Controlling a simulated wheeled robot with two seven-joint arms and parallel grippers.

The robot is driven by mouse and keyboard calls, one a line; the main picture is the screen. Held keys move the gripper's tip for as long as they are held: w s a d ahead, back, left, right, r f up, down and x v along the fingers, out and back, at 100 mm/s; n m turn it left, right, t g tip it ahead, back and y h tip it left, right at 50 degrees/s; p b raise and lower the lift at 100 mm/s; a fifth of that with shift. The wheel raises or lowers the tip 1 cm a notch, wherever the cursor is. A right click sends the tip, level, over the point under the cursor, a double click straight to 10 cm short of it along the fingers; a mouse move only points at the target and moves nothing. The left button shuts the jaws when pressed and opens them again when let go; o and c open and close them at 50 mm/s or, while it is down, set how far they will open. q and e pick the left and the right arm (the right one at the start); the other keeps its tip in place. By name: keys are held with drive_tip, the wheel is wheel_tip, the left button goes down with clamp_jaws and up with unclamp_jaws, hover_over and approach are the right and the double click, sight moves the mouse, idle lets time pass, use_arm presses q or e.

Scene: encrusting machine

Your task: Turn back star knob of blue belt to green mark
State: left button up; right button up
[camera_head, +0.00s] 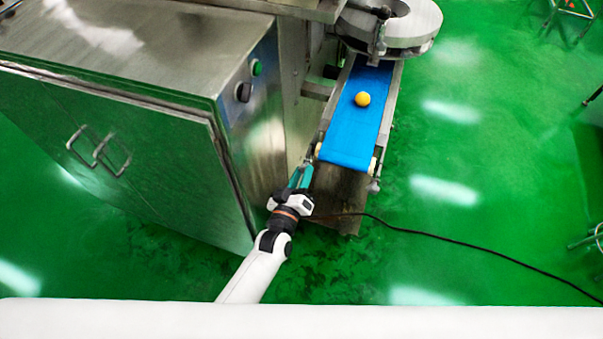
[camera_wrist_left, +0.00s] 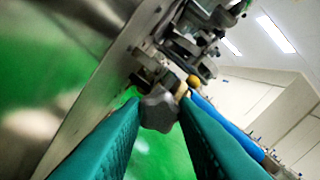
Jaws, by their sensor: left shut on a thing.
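The blue belt (camera_head: 352,128) runs from the machine toward me, with a yellow ball (camera_head: 362,99) on it. In the left wrist view the belt (camera_wrist_left: 222,120) is seen from the side, right of the fingers. My left gripper (camera_head: 302,176) is at the belt's near left corner. In the left wrist view its teal fingers (camera_wrist_left: 158,118) are shut on a grey star knob (camera_wrist_left: 159,110) between their tips. The head view does not show the knob clearly. No green mark can be made out. My right gripper is not in view.
A large steel cabinet (camera_head: 120,120) with handles stands close left of my left arm. A green button (camera_head: 256,67) and a dark knob (camera_head: 243,91) are on its side. A black cable (camera_head: 450,238) crosses the green floor.

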use_arm(q)
drive_tip(key=shift+f+m, duration=0.1)
drive_tip(key=shift+m, duration=0.7)
drive_tip(key=o, duration=1)
drive_tip(key=shift+s, duration=0.1)
drive_tip(key=v, duration=1.2)
